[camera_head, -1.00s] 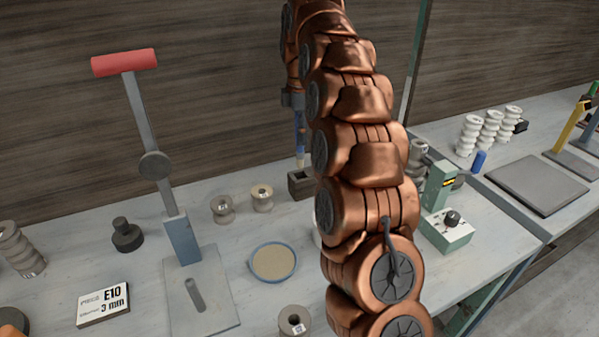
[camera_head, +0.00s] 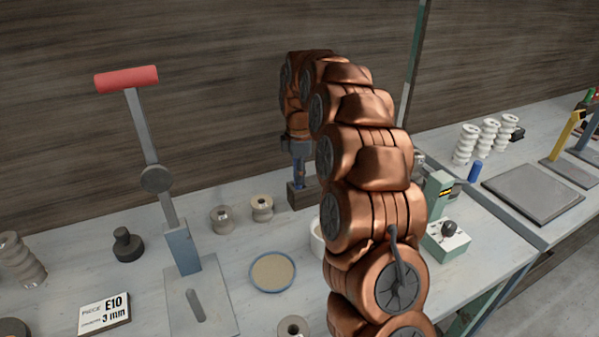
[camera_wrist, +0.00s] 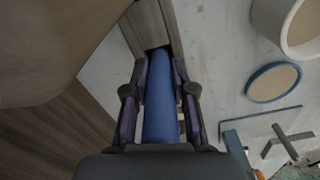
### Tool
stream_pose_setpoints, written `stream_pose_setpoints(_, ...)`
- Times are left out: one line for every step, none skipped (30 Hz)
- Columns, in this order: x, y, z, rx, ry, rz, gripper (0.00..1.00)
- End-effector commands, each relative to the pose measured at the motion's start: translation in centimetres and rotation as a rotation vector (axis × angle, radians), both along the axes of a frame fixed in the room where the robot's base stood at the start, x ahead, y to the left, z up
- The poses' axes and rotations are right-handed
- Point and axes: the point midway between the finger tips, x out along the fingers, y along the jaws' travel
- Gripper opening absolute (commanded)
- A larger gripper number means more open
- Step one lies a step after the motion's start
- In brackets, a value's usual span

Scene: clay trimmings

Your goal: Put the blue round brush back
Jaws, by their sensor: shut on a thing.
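My gripper (camera_head: 298,158) is shut on the blue round brush, with a finger on each side of its handle. The blue handle (camera_wrist: 161,105) runs down the middle of the wrist view; a short blue part (camera_head: 299,174) shows below the gripper in the head view. A dark wooden block holder (camera_head: 302,196) stands on the bench directly under the gripper. In the wrist view the brush's far end meets the dark opening of this holder (camera_wrist: 142,27). The lower end is hidden, and I cannot tell how deep it sits.
A blue-rimmed round dish (camera_head: 272,271), a white tub (camera_head: 317,240) and two spools (camera_head: 262,208) stand near the holder. A red-handled lever press (camera_head: 183,250) stands to the left. The wooden wall (camera_head: 200,110) is close behind. My arm covers the bench right of the holder.

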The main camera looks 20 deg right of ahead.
Motion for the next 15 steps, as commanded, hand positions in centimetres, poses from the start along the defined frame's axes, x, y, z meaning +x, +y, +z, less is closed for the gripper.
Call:
stream_pose_setpoints(0.01,-0.01,-0.04,0.0,-0.001,0.0,0.0)
stream_pose_setpoints(0.02,-0.01,-0.04,0.0,-0.001,0.0,0.0)
stream_pose_setpoints(0.03,-0.02,-0.03,0.0,-0.001,-0.001,0.0)
stream_pose_setpoints(0.01,-0.02,-0.02,0.0,-0.001,-0.001,0.0)
stream_pose_setpoints(0.01,-0.02,-0.02,0.0,-0.001,-0.001,0.0)
stream_pose_setpoints(0.01,-0.02,-0.02,0.0,-0.001,-0.001,0.0)
stream_pose_setpoints(0.0,-0.02,-0.06,0.0,-0.001,-0.001,0.0)
stream_pose_setpoints(0.01,-0.01,-0.12,0.0,-0.001,-0.001,0.0)
stream_pose_setpoints(0.01,-0.01,-0.22,0.0,0.0,-0.001,0.0)
stream_pose_setpoints(-0.01,-0.02,-0.3,0.0,0.0,-0.001,0.0)
stream_pose_setpoints(0.0,-0.02,-0.24,0.0,-0.001,-0.001,0.28)
stream_pose_setpoints(0.0,-0.02,-0.22,0.0,0.0,-0.001,0.32)
stream_pose_setpoints(0.0,-0.01,-0.22,0.0,0.0,-0.001,0.35)
stream_pose_setpoints(0.01,-0.01,-0.22,0.0,0.0,-0.001,0.39)
stream_pose_setpoints(0.01,-0.01,-0.21,0.0,0.0,-0.001,0.43)
